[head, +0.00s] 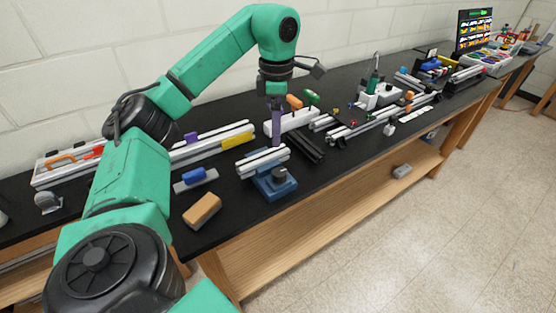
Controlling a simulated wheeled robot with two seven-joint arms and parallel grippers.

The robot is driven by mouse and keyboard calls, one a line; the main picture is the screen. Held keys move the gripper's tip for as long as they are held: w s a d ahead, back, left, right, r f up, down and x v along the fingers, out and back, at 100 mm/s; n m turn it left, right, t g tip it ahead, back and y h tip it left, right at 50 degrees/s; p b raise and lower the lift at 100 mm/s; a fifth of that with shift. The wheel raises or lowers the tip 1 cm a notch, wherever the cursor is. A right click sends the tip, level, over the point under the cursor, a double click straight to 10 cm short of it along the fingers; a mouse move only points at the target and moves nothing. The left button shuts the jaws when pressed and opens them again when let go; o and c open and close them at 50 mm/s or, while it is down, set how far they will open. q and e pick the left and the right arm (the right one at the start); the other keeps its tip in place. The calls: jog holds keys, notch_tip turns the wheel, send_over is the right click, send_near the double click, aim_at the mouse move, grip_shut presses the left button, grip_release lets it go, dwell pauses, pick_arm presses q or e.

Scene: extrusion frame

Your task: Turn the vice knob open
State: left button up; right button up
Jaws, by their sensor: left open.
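A blue vice (265,188) stands near the front edge of the black bench. Its dark round knob (280,175) faces the front side of the bench. Light grey extrusion bars (258,163) lie across the top of the vice; whether they are clamped tight I cannot tell. My left gripper (276,140) points down, just above and behind the bars and the vice, with its purple fingers close together in this view. It is open and apart from the knob. My right gripper is not in view.
A tan block (202,210) and a blue-handled trowel-like tool (194,179) lie left of the vice. Dark bars (306,147) lie behind it to the right. Longer extrusions (375,124) and small parts fill the bench further right. The front strip right of the vice is clear.

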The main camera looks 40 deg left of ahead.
pick_arm(q)
jog(key=b, duration=0.6)
send_over(279, 172)
notch_tip(279, 172, down, 9)
jog(key=shift+w+r, duration=0.1)
notch_tip(279, 172, down, 4)
jog(key=shift+a+f+p, duration=0.15)
jog(key=shift+f+p, duration=0.1)
jog(key=shift+p, duration=0.35)
jog(key=shift+f, duration=0.6)
grip_shut()
